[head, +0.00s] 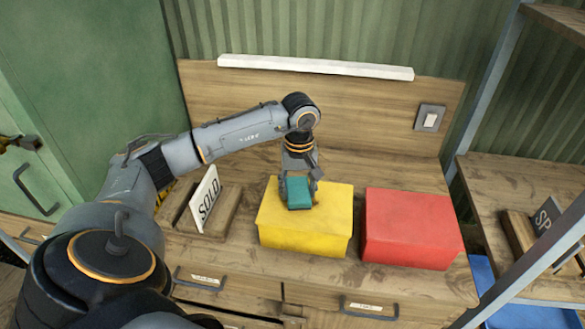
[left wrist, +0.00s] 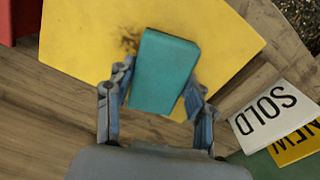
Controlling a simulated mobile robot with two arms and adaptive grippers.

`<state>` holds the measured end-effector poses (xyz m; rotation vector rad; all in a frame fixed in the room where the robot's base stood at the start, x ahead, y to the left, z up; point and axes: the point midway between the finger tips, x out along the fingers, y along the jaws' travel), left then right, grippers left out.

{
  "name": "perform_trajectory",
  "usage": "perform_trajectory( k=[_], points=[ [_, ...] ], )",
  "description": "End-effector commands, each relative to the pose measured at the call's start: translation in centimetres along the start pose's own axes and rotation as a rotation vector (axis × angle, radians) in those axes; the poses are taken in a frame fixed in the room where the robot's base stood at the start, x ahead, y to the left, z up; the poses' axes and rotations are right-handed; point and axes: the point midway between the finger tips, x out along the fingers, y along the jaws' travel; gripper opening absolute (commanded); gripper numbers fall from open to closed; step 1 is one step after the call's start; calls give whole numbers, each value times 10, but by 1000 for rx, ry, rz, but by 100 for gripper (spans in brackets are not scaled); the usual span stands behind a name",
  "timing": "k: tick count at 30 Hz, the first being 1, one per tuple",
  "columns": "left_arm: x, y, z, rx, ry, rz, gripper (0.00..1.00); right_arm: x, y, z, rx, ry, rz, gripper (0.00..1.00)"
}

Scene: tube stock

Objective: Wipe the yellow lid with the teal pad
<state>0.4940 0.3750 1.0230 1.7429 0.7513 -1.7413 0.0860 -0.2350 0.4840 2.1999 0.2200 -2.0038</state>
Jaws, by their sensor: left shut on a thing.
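The yellow box with its yellow lid (head: 332,208) stands on the wooden worktop, left of the red box. A dark smudge (left wrist: 131,39) shows on the yellow lid beside the pad in the left wrist view. My left gripper (head: 299,190) is shut on the teal pad (head: 299,194), above the lid's left part. The pad also shows between the fingers in the left wrist view (left wrist: 163,72). I cannot tell whether the pad touches the lid. The pad hides part of the lid. My right gripper is not in view.
A red box (head: 411,226) stands right of the yellow box with a narrow gap. A SOLD sign (head: 204,199) stands at the left in a wooden tray. A NEW sign (left wrist: 296,146) lies near it. Drawers with handles (head: 368,308) are below the worktop's front edge.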

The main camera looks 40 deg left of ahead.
Motion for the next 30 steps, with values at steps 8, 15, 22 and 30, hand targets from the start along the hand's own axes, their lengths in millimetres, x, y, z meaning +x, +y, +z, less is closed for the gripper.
perform_trajectory(
  k=[8, 15, 22, 30],
  points=[
    [-1, 24, 7, 2, 0, 2, 29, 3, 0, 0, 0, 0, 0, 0],
    [0, 31, 8, 1, 0, 1, 29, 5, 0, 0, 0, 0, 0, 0],
    [1, 51, 14, 2, 0, 3, 29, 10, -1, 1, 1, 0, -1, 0],
    [2, 59, 16, 1, -1, 0, 29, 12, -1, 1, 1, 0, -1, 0]
  ],
)
